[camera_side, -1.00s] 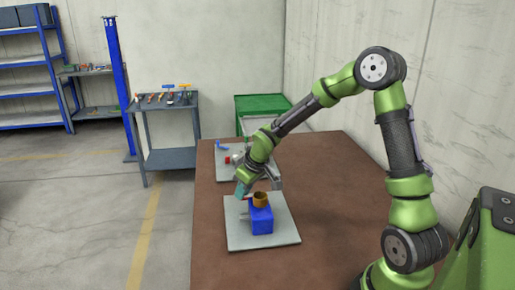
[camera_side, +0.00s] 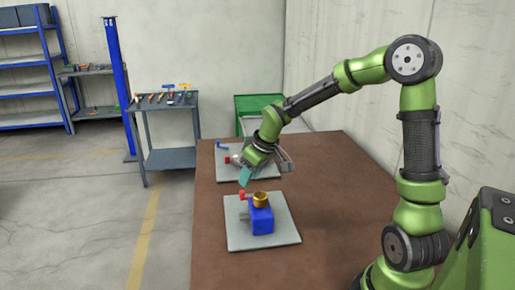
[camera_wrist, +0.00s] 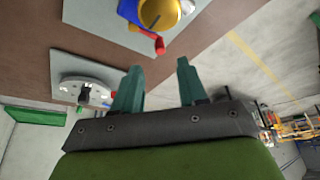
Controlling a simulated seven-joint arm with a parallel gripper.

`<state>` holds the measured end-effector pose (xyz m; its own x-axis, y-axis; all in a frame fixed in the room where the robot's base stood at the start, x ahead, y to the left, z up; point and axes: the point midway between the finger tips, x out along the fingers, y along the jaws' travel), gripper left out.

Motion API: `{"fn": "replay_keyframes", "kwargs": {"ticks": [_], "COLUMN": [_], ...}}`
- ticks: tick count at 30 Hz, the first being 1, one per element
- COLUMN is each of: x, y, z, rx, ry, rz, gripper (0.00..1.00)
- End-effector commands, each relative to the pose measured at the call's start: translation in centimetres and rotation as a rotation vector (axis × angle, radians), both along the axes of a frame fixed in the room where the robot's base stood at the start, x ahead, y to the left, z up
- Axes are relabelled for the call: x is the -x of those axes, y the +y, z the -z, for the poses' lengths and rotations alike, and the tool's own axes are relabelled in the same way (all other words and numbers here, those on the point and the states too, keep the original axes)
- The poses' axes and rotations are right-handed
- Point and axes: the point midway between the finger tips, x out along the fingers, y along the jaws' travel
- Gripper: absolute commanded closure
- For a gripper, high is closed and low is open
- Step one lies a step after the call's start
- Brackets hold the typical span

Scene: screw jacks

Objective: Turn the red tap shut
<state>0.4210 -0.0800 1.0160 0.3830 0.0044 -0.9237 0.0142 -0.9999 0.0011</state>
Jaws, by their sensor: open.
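A red tap handle (camera_side: 242,194) sits at the upper left of a blue block (camera_side: 262,219) with a brass cup (camera_side: 260,199) on top. In the wrist view the red handle (camera_wrist: 153,42) sticks out beside the brass cup (camera_wrist: 158,12), at the top of the picture. My gripper (camera_side: 245,177) is above the red handle and apart from it. In the wrist view its teal fingers (camera_wrist: 158,75) are spread with nothing between them.
The block stands on a pale plate (camera_side: 283,232) on the brown table (camera_side: 330,210). Farther back, a second plate (camera_side: 262,172) carries a grey fitting with a small red part (camera_side: 228,160) and a blue lever (camera_side: 222,146). The table's right side is clear.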

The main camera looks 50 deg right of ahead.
Motion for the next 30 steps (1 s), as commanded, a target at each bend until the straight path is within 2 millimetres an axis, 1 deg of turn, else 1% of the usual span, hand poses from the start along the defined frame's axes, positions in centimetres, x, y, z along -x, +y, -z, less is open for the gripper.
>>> {"fn": "replay_keyframes", "kwargs": {"ticks": [1,6,9,12,15,18,27,30], "x": [0.5,2.0,2.8,3.3,3.6,3.8,3.8,3.8], "y": [-0.2,-0.1,0.0,0.0,0.0,0.0,0.0,0.0], "z": [-1.4,-5.0,-6.7,-8.0,-8.7,-9.0,-9.1,-9.1], "rx": [0.005,0.005,0.003,0.002,0.0,-0.001,-0.002,-0.014], "ry": [-0.006,-0.004,-0.003,-0.002,0.0,0.0,0.001,0.0], "rz": [0.004,0.002,0.001,0.0,-0.001,-0.003,-0.001,0.031], "gripper": [0.58,0.58,0.58,0.58,0.58,0.58,0.58,0.58]}}
